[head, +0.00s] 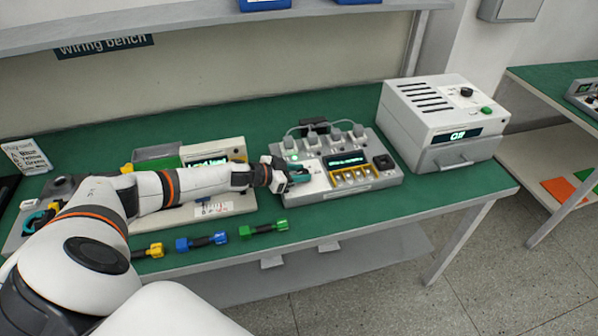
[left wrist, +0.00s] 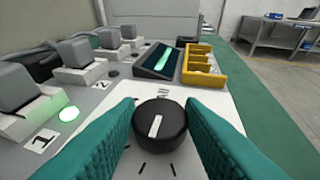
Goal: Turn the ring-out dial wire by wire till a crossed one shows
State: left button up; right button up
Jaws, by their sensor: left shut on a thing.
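The ring-out tester (head: 368,185) is a grey box on the green bench, with grey plugs along its back and a lit display (head: 346,160) too small to read. Its black dial (left wrist: 160,126) has a white pointer line facing away from the wrist camera, tilted slightly right. My left gripper (head: 300,177) is shut on the dial, with a teal finger on each side of it in the left wrist view (left wrist: 160,135). A lamp (left wrist: 69,113) by the plug labelled 1 glows green. Lamp 2 (left wrist: 112,73) is dark. My right gripper is out of view.
A white unit (head: 440,115) with a lit display stands right of the tester. Several coloured-ended tools lie along the front edge, among them a green one (head: 263,228) and a blue one (head: 201,241). A yellow tray (left wrist: 203,65) sits on the tester. The bench's front right is clear.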

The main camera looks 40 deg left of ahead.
pick_arm(q)
jog(key=shift+w+a+m+g+h, duration=0.15)
jog(key=shift+m+g+h, duration=0.25)
jog(key=shift+m+h, duration=0.3)
jog(key=o, duration=1)
jog(key=b+v, duration=0.1)
jog(key=v, duration=1.1)
jog(key=shift+a+b, duration=0.15)
jog(key=shift+b, duration=0.15)
dwell(0.9)
